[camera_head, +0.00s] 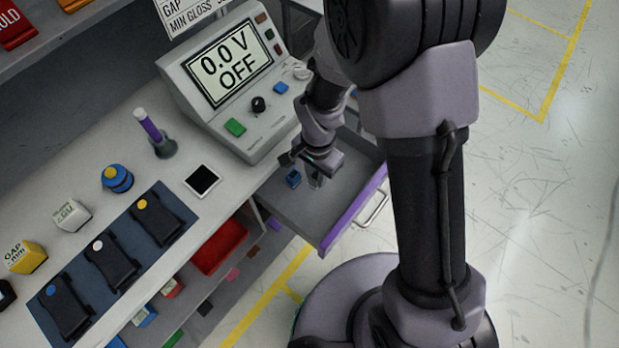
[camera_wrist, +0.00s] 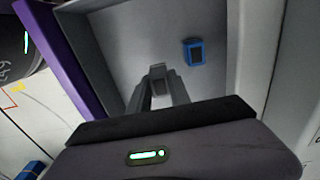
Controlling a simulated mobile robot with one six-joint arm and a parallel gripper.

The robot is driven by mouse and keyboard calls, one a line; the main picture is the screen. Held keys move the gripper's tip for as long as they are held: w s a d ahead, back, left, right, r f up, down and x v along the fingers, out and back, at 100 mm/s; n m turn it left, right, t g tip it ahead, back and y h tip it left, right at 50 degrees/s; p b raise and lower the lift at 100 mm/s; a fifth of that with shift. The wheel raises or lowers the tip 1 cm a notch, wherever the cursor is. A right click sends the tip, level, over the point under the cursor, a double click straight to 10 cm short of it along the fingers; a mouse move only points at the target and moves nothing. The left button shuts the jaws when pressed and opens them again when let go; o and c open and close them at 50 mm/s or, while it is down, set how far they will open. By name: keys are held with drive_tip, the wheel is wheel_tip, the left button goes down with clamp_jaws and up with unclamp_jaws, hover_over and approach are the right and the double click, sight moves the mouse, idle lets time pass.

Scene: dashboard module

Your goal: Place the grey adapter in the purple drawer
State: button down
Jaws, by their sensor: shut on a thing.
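The purple drawer (camera_head: 352,210) is pulled open below the bench; its purple front also shows in the wrist view (camera_wrist: 66,58). My gripper (camera_head: 316,180) points down into the open drawer. In the wrist view my gripper (camera_wrist: 159,92) is shut on a small grey piece, the grey adapter (camera_wrist: 157,71), which shows at the fingertips over the grey drawer floor. Whether the adapter touches the floor I cannot tell. In the head view the adapter is too small and too covered by my wrist to make out clearly.
A small blue device (camera_wrist: 194,52) lies in the drawer beside my fingers; it also shows in the head view (camera_head: 293,178). A meter reading 0.0 V OFF (camera_head: 232,75) stands on the bench above. The drawer floor around the fingers is otherwise largely bare.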

sight(316, 182)
wheel_tip(316, 182, down, 4)
drive_tip(key=shift+f+b, duration=0.1)
drive_tip(key=shift+b, duration=0.6)
drive_tip(key=shift+r, duration=0.2)
drive_tip(key=shift+f, duration=0.15)
drive_tip(key=c, duration=1.2)
unclamp_jaws()
